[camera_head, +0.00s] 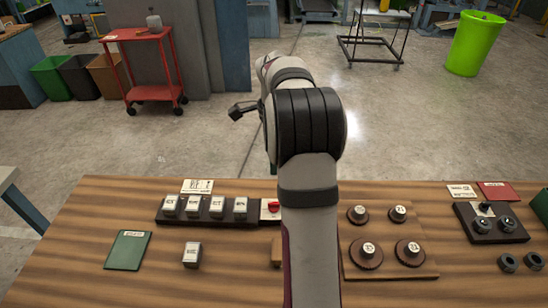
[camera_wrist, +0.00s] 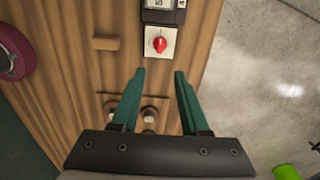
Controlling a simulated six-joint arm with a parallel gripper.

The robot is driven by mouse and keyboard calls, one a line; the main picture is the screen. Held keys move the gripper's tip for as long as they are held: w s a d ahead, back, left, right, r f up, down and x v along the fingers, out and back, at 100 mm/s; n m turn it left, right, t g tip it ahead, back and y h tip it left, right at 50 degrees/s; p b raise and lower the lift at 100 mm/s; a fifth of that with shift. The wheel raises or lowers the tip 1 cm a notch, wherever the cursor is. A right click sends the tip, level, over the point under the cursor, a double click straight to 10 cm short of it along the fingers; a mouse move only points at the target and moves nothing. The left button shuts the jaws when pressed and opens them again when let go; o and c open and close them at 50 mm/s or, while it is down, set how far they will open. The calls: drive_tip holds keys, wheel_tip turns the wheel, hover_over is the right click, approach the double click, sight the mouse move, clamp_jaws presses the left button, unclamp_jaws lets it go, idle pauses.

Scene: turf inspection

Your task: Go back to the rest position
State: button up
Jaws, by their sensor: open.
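My gripper (camera_wrist: 160,73) shows in the wrist view with its two green fingers apart and nothing between them. It is above the wooden table (camera_wrist: 80,75), pointing toward a red knob (camera_wrist: 159,44) on a white plate. I cannot tell the exact height. In the head view my arm rises over the middle of the table (camera_head: 75,225) and bends at a dark ribbed joint; the gripper fingers are hidden behind it.
A strip of white-topped blocks (camera_head: 205,211) lies left of my arm, with a single block (camera_head: 192,254) in front. A board with several round knobs (camera_head: 390,268) lies right. A small wooden block (camera_wrist: 106,43) is near the red knob. A red cart (camera_head: 150,93) stands behind.

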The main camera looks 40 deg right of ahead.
idle(0.3)
drive_tip(key=s+a+r+n, duration=0.3)
drive_tip(key=a+n, duration=0.1)
drive_tip(key=a, duration=0.5)
drive_tip(key=s+a+r+n, duration=0.2)
drive_tip(key=a+n, duration=0.3)
drive_tip(key=a, duration=0.3)
drive_tip(key=s+a+f+n+y, duration=0.1)
drive_tip(key=s+a+n, duration=0.5)
drive_tip(key=s, duration=0.3)
drive_tip(key=s+a+f+n, duration=0.2)
drive_tip(key=s+a+n, duration=0.4)
drive_tip(key=s+a, duration=0.2)
drive_tip(key=shift+s+a+f+y, duration=0.25)
drive_tip(key=shift+s+a+y, duration=0.15)
drive_tip(key=shift+s, duration=0.15)
